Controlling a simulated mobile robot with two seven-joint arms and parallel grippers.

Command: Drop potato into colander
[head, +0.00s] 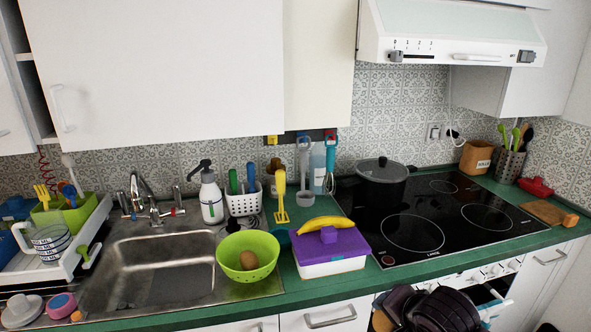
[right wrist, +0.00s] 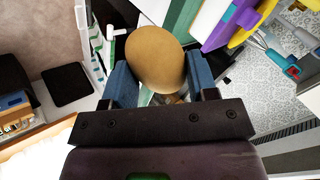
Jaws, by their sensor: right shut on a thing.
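The lime-green colander (head: 230,270) sits at the right edge of the sink, with a brown, egg-shaped item (head: 248,260) that looks like a potato inside it. My right gripper (right wrist: 145,80) is shut on another brown potato (right wrist: 155,58), gripped between its blue fingers in the right wrist view. In the head view the dark right gripper is low at the bottom, right of the colander and in front of the counter, and the held potato (head: 381,320) shows partly at the lower edge. The potato is apart from the colander. My left gripper is not in view.
A white box with a purple lid (head: 345,246) and a banana (head: 326,223) on top stands between the colander and the black hob (head: 440,215). A soap bottle (head: 211,196) and yellow utensil (head: 280,197) stand behind. The sink basin (head: 155,270) is empty.

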